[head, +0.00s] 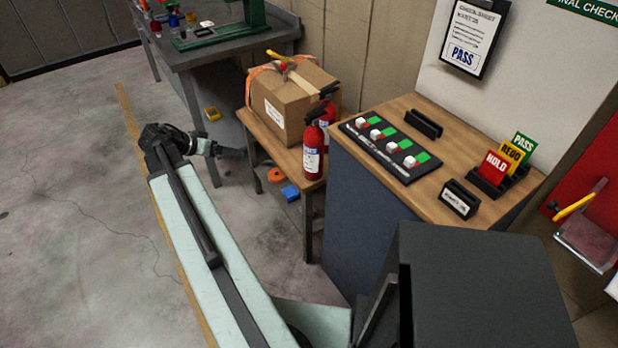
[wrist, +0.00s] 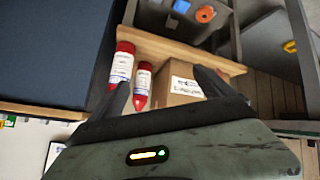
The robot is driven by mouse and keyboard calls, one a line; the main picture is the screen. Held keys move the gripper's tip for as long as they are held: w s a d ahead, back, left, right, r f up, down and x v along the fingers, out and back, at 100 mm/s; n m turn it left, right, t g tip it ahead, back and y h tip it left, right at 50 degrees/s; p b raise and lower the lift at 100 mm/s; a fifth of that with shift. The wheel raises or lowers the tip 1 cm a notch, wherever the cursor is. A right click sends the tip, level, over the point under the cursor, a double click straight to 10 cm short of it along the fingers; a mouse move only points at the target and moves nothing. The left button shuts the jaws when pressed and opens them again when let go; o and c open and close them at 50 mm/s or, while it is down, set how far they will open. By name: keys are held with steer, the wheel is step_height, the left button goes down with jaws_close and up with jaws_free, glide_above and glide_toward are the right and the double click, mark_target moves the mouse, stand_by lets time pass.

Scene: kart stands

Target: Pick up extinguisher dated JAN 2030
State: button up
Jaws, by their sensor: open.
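Two red fire extinguishers with white labels stand upright on a small wooden table (head: 262,148). In the head view the front extinguisher (head: 313,158) partly hides the rear extinguisher (head: 329,104). The wrist view shows a left extinguisher (wrist: 121,68) and a right extinguisher (wrist: 142,86) side by side. The label dates are too small to read, so I cannot tell which says JAN 2030. My gripper (head: 236,152) is open and empty, left of the table and apart from both extinguishers. In the wrist view its fingers are spread wide.
A cardboard box (head: 283,108) with a yellow-handled tool on top fills the table's left part. A counter (head: 411,190) with a switch panel and coloured cards stands close on the right. Orange and blue items (head: 290,192) lie below the table. A grey workbench (head: 196,95) stands behind.

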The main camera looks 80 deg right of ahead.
mark_target(314, 144)
steer(key=s+d+f+m+g+b, duration=0.1)
steer(key=s+d+f+m+b, duration=0.1)
steer(key=s+d, duration=0.3)
steer(key=s+d+f+m+g+b, duration=0.2)
steer(key=s+d+b, duration=0.3)
steer(key=s, duration=0.7)
steer(key=s+d+f+m+g+b, duration=0.2)
steer(key=s+d, duration=0.3)
steer(key=s, duration=0.4)
steer(key=shift+s+d+f+m+b, duration=0.25)
steer(key=shift+f+m+b, duration=0.3)
steer(key=shift+m+b, duration=0.25)
steer(key=shift+r, duration=0.1)
jaws_close()
steer(key=shift+r, duration=0.15)
